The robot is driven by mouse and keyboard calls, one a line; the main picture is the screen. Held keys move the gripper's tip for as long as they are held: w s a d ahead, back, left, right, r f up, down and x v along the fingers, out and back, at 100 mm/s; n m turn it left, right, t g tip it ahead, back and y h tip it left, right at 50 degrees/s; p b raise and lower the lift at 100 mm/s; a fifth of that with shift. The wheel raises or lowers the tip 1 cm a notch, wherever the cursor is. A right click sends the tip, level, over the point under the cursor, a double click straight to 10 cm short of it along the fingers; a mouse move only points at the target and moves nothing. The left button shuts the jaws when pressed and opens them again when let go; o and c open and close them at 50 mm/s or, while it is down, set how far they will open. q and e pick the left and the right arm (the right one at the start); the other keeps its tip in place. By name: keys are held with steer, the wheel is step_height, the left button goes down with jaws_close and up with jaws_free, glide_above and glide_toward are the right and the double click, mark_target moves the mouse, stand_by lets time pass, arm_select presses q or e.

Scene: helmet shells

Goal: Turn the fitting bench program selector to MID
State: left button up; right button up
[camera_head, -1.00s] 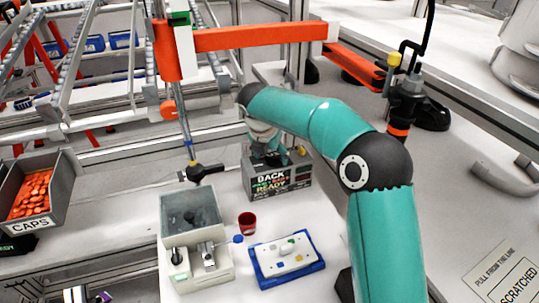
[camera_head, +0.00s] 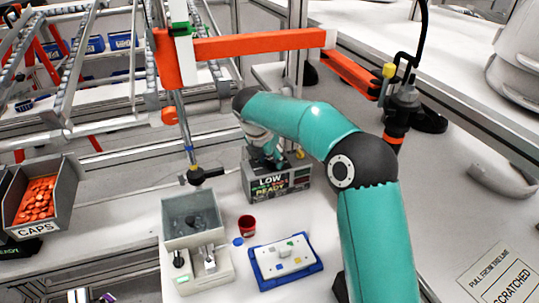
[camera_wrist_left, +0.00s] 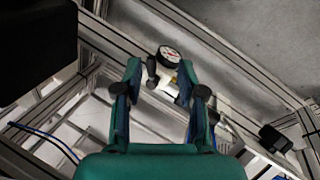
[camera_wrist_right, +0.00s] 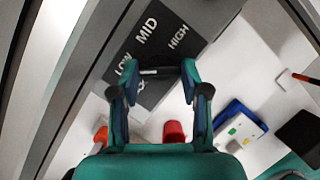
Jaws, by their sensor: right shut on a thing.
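The fitting bench program selector is a dark knob (camera_wrist_right: 158,72) with a white pointer mark, on a grey box (camera_head: 277,187) marked LOW, MID and HIGH in the right wrist view. The pointer mark lies toward the LOW side. The box's front display (camera_head: 271,185) reads LOW and READY. My right gripper (camera_wrist_right: 158,78) is shut on the knob, one finger on each side. In the head view my right gripper (camera_head: 272,154) is over the box top, and the knob is hidden there. My left gripper (camera_wrist_left: 158,80) is open and empty above rails and a gauge.
A grey station with a clear bin (camera_head: 191,214), a red cup (camera_head: 247,225) and a blue tray (camera_head: 262,268) with a white plate stand in front of the box. A CAPS bin (camera_head: 60,205) is at the left. An orange beam (camera_head: 260,39) crosses behind.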

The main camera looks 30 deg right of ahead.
steer(key=shift+w+a+r+m+g+p, duration=0.15)
steer(key=shift+m+g+p, duration=0.2)
steer(key=shift+m, duration=0.45)
arm_select(q)
steer(key=shift+r, duration=0.65)
arm_select(e)
steer(key=shift+w+m+g, duration=0.1)
steer(key=shift+m+g, duration=0.55)
steer(key=shift+m, duration=1.35)
steer(key=o, duration=1.1)
steer(key=shift+o, duration=0.2)
steer(key=shift+r+h, duration=0.15)
steer(key=shift+h, duration=0.15)
